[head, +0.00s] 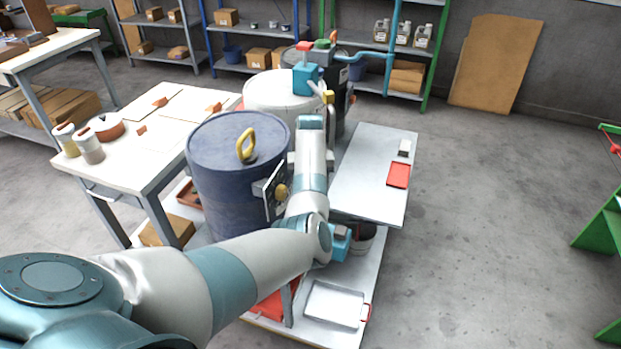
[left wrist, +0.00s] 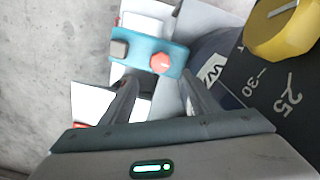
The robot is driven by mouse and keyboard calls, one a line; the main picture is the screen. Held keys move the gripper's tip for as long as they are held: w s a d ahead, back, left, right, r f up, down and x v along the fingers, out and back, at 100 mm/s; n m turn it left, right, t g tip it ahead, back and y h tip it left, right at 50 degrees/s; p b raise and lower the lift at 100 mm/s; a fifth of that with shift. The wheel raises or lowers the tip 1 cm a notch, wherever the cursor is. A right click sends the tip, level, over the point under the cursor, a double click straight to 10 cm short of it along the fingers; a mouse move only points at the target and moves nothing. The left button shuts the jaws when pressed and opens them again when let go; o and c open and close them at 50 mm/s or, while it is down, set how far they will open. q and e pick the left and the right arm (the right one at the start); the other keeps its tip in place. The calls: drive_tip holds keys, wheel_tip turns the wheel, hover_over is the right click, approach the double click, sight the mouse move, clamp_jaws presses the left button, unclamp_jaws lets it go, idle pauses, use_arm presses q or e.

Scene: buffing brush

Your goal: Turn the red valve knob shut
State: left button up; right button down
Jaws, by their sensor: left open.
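The red valve knob (left wrist: 161,62) shows in the left wrist view as a small faceted knob on a teal block (left wrist: 146,44), beside a grey cap. My left gripper (left wrist: 160,97) is open and empty. The knob appears ahead of and between its two fingers, apart from them. In the head view a teal block with a grey top (head: 338,245) shows just right of my left arm's elbow and looks like the same fitting; no red knob shows on it there. My left fingers are not visible in the head view. My right gripper is in neither view.
A blue drum (head: 235,165) stands left of my forearm, with a dial plate and yellow knob (left wrist: 283,25) close to the left hand. A grey table (head: 375,150) with a red tray (head: 399,174) is behind. A white tray (head: 335,304) lies low in front.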

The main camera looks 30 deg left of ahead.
use_arm(q)
wheel_tip(320, 180, up, 6)
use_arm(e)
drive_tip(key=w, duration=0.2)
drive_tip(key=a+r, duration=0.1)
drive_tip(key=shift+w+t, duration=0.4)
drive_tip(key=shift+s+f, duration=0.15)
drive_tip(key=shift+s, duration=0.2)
use_arm(q)
drive_tip(key=shift+s+d, duration=0.1)
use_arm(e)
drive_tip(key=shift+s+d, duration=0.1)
